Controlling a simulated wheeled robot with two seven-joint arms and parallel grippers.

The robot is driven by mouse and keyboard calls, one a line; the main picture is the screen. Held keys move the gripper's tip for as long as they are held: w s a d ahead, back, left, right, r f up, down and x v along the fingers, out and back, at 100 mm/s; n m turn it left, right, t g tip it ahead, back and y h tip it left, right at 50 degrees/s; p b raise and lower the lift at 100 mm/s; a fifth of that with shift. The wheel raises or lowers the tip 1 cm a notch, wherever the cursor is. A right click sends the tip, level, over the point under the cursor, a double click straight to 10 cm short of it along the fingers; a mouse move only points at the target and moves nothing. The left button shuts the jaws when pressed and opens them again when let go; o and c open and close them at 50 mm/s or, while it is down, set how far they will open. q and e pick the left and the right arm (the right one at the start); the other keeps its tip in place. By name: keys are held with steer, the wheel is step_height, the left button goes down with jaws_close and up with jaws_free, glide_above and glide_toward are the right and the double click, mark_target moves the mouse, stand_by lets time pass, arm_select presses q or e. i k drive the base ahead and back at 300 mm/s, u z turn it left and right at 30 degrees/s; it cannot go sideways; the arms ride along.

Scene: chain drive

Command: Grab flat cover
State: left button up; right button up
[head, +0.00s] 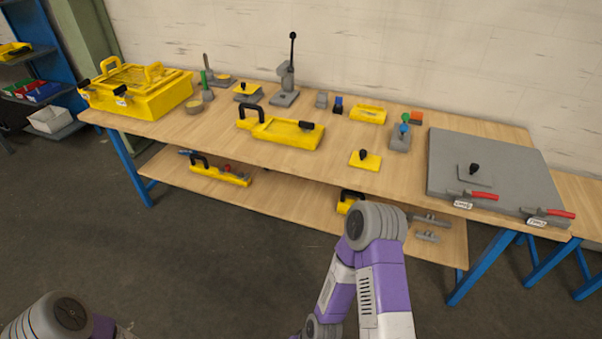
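A flat yellow plate with a black knob (366,162) lies near the front edge of the wooden workbench, right of its middle. A flat grey plate with a black knob (484,180) lies on the large grey board at the right. I cannot tell for certain which of the two is the flat cover. Neither gripper shows. Only a rounded part of my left arm shows at the bottom left. Purple and grey links of my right arm rise in front of the bench, below the yellow plate, and touch nothing on the bench top.
A long yellow housing with a black handle (288,131) lies left of the yellow plate. A yellow crate (150,101) stands far left. Bare bench top surrounds the yellow plate.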

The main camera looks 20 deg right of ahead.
mark_target(361, 159)
steer(key=u, duration=1.05)
steer(key=i, duration=0.35)
steer(key=z, duration=0.65)
steer(key=i, duration=1.3)
steer(key=z, duration=1)
